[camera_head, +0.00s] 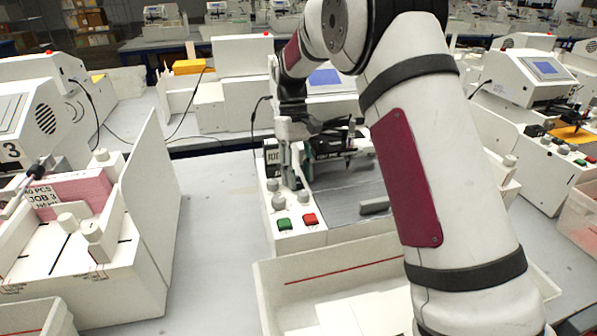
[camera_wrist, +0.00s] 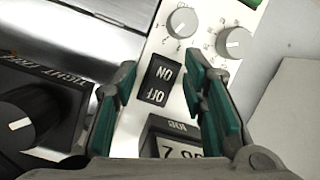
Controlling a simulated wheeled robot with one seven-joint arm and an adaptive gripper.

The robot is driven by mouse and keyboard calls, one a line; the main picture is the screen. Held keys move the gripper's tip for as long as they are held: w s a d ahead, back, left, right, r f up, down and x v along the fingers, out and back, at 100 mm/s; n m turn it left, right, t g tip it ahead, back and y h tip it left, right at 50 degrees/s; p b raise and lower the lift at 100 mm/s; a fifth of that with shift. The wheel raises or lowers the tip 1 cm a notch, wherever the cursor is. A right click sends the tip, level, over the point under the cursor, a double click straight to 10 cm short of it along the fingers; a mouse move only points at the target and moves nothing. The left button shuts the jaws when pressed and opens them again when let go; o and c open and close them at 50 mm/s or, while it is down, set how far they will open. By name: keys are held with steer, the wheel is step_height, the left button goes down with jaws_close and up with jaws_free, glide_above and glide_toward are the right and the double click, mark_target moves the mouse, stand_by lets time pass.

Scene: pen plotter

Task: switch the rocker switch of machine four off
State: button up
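The black rocker switch (camera_wrist: 157,84) has ON and OFF in white, upside down in the wrist view. I cannot tell which half is pressed in. It sits on the white panel of the middle machine (camera_head: 300,238), whose number does not show. My gripper (camera_wrist: 160,62) is open and empty, with its green-padded fingers on either side of the switch. Whether a finger touches it is unclear. In the head view my gripper (camera_head: 318,142) is over this machine's panel, and the switch is hidden there.
Two knobs (camera_wrist: 236,40) and a JOB display (camera_wrist: 180,148) lie close to the switch. A large black knob (camera_wrist: 28,115) is at left. Green (camera_head: 284,224) and red (camera_head: 309,219) buttons are on the machine's front. Machine three (camera_head: 12,150) stands left; an open white bin (camera_head: 340,275) is in front.

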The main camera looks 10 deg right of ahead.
steer(key=v, duration=1.2)
steer(key=s+d+r+m+t, duration=0.1)
steer(key=s+r+t, duration=0.1)
steer(key=s+r, duration=0.5)
steer(key=s+d+r+m+t, duration=0.1)
steer(key=s+d+r+t, duration=0.15)
steer(key=s, duration=0.95)
steer(key=s+f+m+t, duration=0.1)
steer(key=s+f, duration=0.2)
steer(key=s, duration=0.6)
steer(key=s+f+m+t, duration=0.1)
steer(key=s+f, duration=0.3)
steer(key=s, duration=0.5)
steer(key=shift+s+d+f+m+t+p, duration=0.2)
steer(key=shift+d+f+m+t+p, duration=0.1)
steer(key=shift+t, duration=0.45)
